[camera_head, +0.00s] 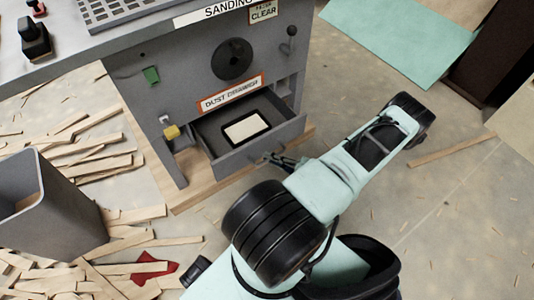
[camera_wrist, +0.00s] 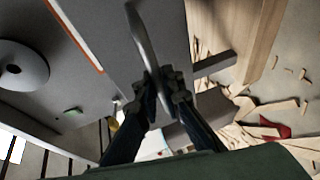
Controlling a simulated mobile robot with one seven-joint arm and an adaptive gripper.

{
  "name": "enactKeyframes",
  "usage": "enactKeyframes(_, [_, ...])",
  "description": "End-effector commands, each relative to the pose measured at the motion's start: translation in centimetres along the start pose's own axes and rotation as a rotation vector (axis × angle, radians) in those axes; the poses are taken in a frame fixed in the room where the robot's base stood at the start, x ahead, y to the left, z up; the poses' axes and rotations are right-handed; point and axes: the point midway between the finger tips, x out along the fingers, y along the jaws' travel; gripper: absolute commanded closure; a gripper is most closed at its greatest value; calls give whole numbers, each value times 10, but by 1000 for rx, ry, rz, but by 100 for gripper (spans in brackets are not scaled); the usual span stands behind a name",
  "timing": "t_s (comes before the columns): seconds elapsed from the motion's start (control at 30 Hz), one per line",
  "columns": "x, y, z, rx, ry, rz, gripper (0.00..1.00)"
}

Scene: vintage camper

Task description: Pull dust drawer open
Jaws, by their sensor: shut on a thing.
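The dust drawer (camera_head: 230,163) is a grey drawer under the orange-edged "DUST DRAWER" label (camera_head: 232,93) of the grey sanding station. It stands pulled out, so its inside shows, with a pale dark-edged rectangle (camera_head: 246,127) on its floor. My gripper (camera_head: 276,159) is at the outside of the drawer front. In the wrist view my gripper (camera_wrist: 167,88) has its dark fingers closed around a curved grey handle (camera_wrist: 143,38). The exact contact is small and partly hidden in the head view.
Wood strips (camera_head: 90,145) litter the floor at left, around a grey bin (camera_head: 48,210). A red scrap (camera_head: 152,270) lies among them. The station has a black round knob (camera_head: 233,59) and a yellow knob (camera_head: 171,131). Floor right of my arm is mostly clear, with one strip (camera_head: 452,149).

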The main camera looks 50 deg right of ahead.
Motion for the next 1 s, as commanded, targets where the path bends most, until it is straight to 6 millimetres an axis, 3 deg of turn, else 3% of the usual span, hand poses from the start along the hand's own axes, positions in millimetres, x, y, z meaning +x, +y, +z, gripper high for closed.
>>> enactKeyframes(0.47, [-4,0,0,-2,-2,-1,100])
enactKeyframes(0.5, [-4,0,0,-2,-3,-1,91])
enactKeyframes(0.67, [-3,0,0,-2,-2,0,74])
enactKeyframes(1.0, [-7,-1,0,-1,-2,-1,74])
